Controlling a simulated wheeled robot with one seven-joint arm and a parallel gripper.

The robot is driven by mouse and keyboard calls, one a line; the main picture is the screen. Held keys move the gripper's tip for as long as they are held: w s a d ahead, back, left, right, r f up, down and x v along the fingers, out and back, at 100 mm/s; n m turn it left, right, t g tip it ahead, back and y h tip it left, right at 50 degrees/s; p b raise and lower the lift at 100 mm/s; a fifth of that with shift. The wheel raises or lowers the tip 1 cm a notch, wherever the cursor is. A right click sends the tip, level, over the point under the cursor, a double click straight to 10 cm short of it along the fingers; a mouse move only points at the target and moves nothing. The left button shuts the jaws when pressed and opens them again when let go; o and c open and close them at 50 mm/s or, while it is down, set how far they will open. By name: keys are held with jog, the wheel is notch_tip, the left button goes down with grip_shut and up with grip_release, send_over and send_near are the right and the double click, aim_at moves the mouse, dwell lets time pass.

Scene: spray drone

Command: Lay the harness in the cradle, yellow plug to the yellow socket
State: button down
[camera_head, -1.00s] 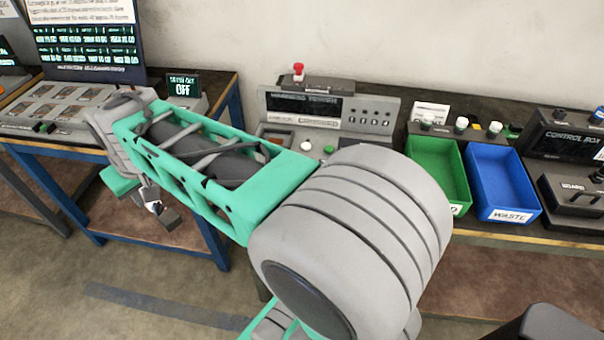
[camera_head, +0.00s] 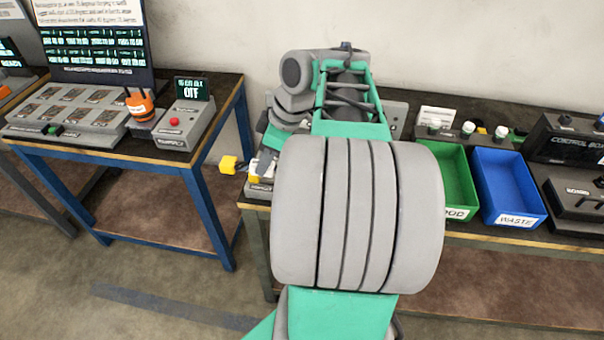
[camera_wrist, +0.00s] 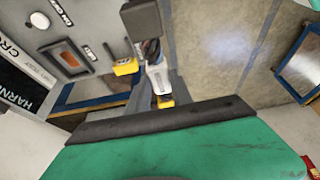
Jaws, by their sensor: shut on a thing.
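My gripper (camera_head: 264,166) points down at the left end of the middle bench, shut and partly hidden by my arm. It appears shut on the harness. A yellow plug (camera_head: 229,165) sticks out to the left of it, past the bench edge. In the wrist view the yellow plug (camera_wrist: 125,67) lies beside the fingers, and a second yellow part (camera_wrist: 164,101) shows near the dark bar. The grey cradle unit (camera_wrist: 68,57), with an orange rectangle and partly readable lettering, is at the left of the wrist view. My arm hides most of it in the head view; I cannot make out the yellow socket.
A green bin (camera_head: 447,172) and a blue waste bin (camera_head: 507,185) stand right of my arm. A control box (camera_head: 570,140) is at far right. The left blue-framed table holds a grey tray (camera_head: 70,108), an orange item (camera_head: 140,105) and a red-button box (camera_head: 185,122). A floor gap separates the benches.

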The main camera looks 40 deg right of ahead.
jog(key=d+f, duration=0.3)
jog(key=d, duration=0.1)
jog(key=d+f+p, duration=0.1)
jog(key=d+f, duration=0.4)
jog(key=d, duration=0.2)
jog(key=shift+d+f+p, duration=0.3)
jog(key=shift+f+p, duration=0.05)
jog(key=shift+f, duration=0.05)
notch_tip(320, 180, down, 3)
jog(key=shift+w+r+p, duration=0.1)
jog(key=shift+r+p, duration=0.05)
jog(key=shift+p, duration=0.35)
jog(key=shift+f, duration=0.4)
jog(key=c, duration=1.1)
grip_release()
